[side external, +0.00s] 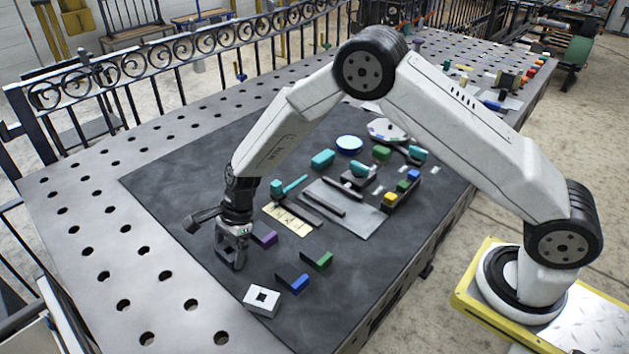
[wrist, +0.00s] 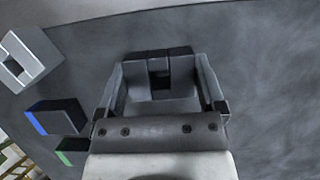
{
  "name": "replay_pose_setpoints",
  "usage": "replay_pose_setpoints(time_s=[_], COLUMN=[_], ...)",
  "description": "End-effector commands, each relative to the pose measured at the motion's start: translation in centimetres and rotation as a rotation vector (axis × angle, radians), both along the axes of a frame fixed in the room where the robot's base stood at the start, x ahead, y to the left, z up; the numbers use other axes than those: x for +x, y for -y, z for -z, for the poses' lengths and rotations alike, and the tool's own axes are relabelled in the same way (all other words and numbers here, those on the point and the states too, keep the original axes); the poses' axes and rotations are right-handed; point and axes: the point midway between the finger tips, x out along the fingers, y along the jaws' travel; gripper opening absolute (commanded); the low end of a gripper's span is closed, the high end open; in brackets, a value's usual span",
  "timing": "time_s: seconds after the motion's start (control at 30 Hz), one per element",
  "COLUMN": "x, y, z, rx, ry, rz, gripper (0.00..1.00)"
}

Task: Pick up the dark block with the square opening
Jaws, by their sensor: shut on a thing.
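The dark block with the square opening (wrist: 182,66) sits between the two fingers of my gripper (wrist: 160,82) in the wrist view. Its opening faces the camera, and the fingers close on it from both sides. In the side view my gripper (side external: 232,258) points down near the left edge of the dark mat, and its fingers mostly hide the block. I cannot tell whether the block touches the mat. A light block with a square opening (side external: 262,300) lies on the mat in front of my gripper; it also shows in the wrist view (wrist: 30,56).
Dark blocks with a blue end (side external: 292,279), a green end (side external: 317,257) and a purple end (side external: 264,234) lie to the right of my gripper. A grey plate (side external: 355,222) and several coloured parts lie farther back on the mat (side external: 180,165). The mat's left part is clear.

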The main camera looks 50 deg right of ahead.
Motion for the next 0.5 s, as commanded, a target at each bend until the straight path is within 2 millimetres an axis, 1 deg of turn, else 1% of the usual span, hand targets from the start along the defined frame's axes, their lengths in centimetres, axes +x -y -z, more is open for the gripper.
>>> replay_pose_setpoints(time_s=[0.27, 0.37, 0.5], x=[0.1, 0.1, 0.1], y=[0.0, 0.0, -0.1], z=[-0.4, -0.9, -2.0], rx=[0.001, 0.002, 0.002], ry=[0.003, 0.004, 0.004], rz=[0.000, 0.001, 0.001], gripper=[0.00, 0.00, 0.00])
